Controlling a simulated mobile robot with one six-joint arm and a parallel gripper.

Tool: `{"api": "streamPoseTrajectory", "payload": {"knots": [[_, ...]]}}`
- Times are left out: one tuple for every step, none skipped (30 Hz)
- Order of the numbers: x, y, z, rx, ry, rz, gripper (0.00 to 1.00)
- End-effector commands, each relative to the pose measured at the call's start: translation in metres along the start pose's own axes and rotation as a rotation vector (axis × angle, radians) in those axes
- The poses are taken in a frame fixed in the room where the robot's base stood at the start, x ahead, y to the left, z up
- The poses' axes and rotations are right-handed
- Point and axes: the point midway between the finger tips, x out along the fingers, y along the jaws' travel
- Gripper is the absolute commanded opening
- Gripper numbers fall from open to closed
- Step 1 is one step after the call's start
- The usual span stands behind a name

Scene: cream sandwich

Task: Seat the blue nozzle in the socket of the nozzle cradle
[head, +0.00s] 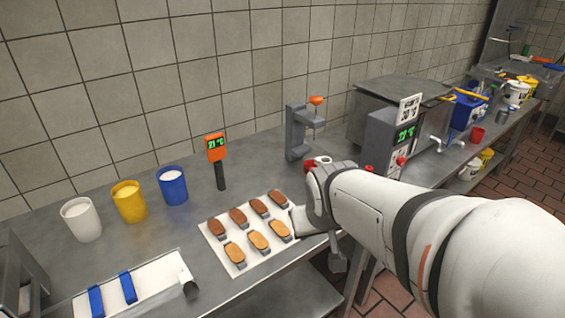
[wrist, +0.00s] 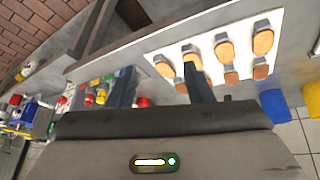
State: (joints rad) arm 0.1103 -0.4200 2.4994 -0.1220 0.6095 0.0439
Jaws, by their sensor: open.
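My gripper (head: 318,243) is at the front edge of the steel counter, right of the white sheet of biscuits, partly hidden by my arm. In the wrist view its two dark fingers (wrist: 158,78) stand apart with nothing visible between them. One finger overlaps the biscuit sheet in that picture. The other overlaps a cluster of small red, yellow and green parts (wrist: 98,92). I cannot tell which part, if any, is the blue nozzle or its cradle. In the head view my arm hides much of that area, with a red piece (head: 311,164) showing beside it.
The biscuit sheet (head: 214,243) holds several brown and golden pieces. White (head: 82,222), yellow (head: 130,204) and blue (head: 173,188) cups stand at left. A grey stand (head: 297,132) with an orange knob and a metal box (head: 395,98) are behind. A white board (head: 150,283) carries blue strips.

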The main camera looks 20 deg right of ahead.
Motion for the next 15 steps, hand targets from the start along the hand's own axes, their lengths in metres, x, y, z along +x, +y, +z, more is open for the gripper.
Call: {"api": "streamPoseTrajectory", "payload": {"knots": [[0.034,0.016,-0.006,0.025,0.07,0.039,0.46],[0.045,0.026,-0.014,0.036,0.123,0.059,0.46],[0.059,0.039,-0.025,0.046,0.194,0.084,0.46],[0.069,0.048,-0.033,0.051,0.247,0.099,0.46],[0.078,0.056,-0.04,0.055,0.299,0.111,0.46],[0.089,0.067,-0.049,0.057,0.369,0.124,0.46],[0.097,0.074,-0.055,0.058,0.42,0.132,0.46],[0.104,0.082,-0.061,0.061,0.473,0.14,0.46],[0.115,0.086,-0.067,0.051,0.535,0.12,0.46],[0.121,0.091,-0.071,0.047,0.582,0.113,0.46],[0.128,0.096,-0.075,0.042,0.631,0.106,0.46],[0.136,0.101,-0.078,0.036,0.693,0.091,0.46],[0.141,0.105,-0.08,0.03,0.738,0.078,0.46],[0.146,0.107,-0.081,0.023,0.781,0.061,0.46],[0.151,0.11,-0.082,0.016,0.835,0.035,0.46]]}}
